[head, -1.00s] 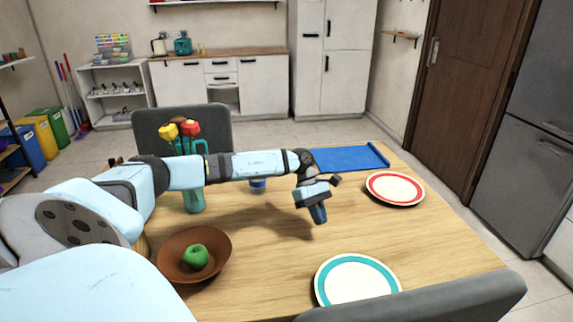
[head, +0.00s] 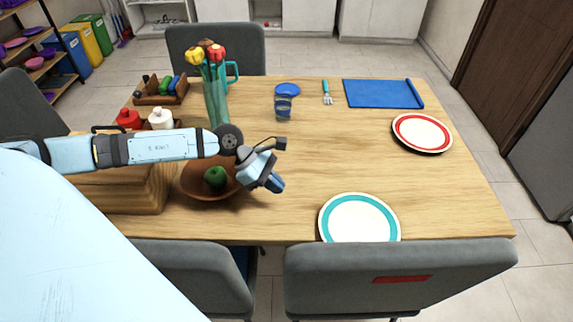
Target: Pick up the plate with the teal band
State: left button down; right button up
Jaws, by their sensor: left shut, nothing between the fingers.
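The plate with the teal band (head: 360,218) lies flat near the table's front edge, right of the middle. Its near rim is partly hidden by a chair back. My left gripper (head: 276,185) is shut and empty. It hangs above the table to the left of the plate, apart from it, beside the brown bowl. My right gripper is not in view.
A plate with a red band (head: 422,132) lies at the right. A brown bowl (head: 200,190) with a green apple stands under my left arm. Grey chairs (head: 400,275) line the front edge. The table between gripper and plate is clear.

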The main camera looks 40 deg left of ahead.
aim_at(324, 216)
pick_arm(q)
jog(key=x, duration=0.9)
jog(key=shift+w+d+r+p, duration=0.1)
jog(key=shift+w+d+p, duration=0.1)
jog(key=shift+d, duration=0.4)
jog(key=shift+w+d+r+p, duration=0.1)
jog(key=shift+w+d, duration=0.1)
jog(key=shift+d, duration=0.35)
jog(key=shift+w+d+f, duration=0.15)
jog(key=shift+d, duration=0.45)
jog(key=shift+w+d, duration=0.25)
jog(key=shift+d, duration=0.5)
